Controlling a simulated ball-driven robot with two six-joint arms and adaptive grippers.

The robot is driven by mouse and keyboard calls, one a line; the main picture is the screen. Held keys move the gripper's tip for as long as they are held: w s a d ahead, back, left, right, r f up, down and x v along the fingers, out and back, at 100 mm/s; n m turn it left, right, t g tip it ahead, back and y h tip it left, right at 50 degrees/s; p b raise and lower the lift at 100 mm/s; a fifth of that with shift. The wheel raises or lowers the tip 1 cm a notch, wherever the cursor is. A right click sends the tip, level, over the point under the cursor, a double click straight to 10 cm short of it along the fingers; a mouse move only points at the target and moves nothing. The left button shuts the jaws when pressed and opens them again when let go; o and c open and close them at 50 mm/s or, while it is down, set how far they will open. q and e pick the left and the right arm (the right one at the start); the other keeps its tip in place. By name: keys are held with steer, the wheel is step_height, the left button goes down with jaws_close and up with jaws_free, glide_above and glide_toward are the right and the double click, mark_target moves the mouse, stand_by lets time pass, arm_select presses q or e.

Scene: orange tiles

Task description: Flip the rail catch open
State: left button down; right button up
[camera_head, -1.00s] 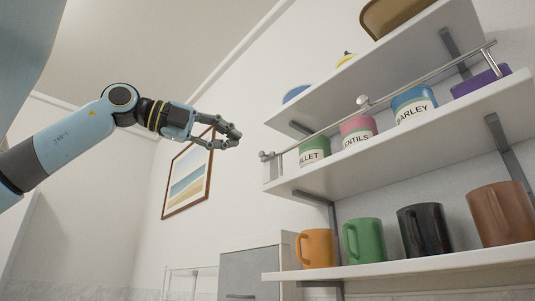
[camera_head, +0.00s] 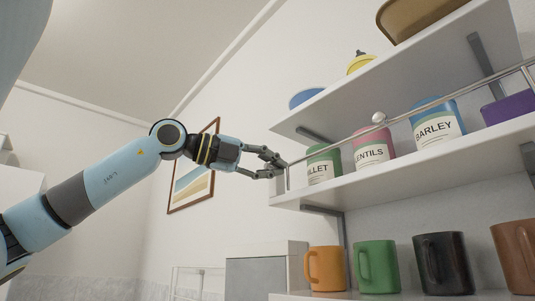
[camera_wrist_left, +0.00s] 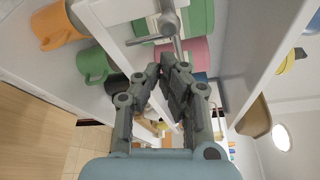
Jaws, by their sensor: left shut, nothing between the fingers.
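My left gripper (camera_head: 281,163) is shut and empty at the rail's left end, by the upright post. Its fingers hide the catch in the head view. In the left wrist view a grey metal fitting (camera_wrist_left: 168,24) with a short crossbar stands just beyond the fingertips (camera_wrist_left: 162,68). I cannot tell whether they touch it. My right gripper is not in view.
Green, pink and blue labelled canisters (camera_head: 437,125) and a purple box (camera_head: 503,108) stand behind the rail. Mugs (camera_head: 376,267) stand on the lower shelf. A framed picture (camera_head: 190,190) hangs on the wall behind my left arm. Open air lies left of the shelves.

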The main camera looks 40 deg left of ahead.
arm_select(q)
steer(key=shift+s+a+r, duration=0.1)
steer(key=shift+a+r, duration=0.05)
steer(key=shift+a, duration=0.8)
steer(key=shift+r, duration=0.1)
steer(key=a, duration=0.3)
steer(key=shift+w+b, duration=0.2)
steer(key=shift+b, duration=0.2)
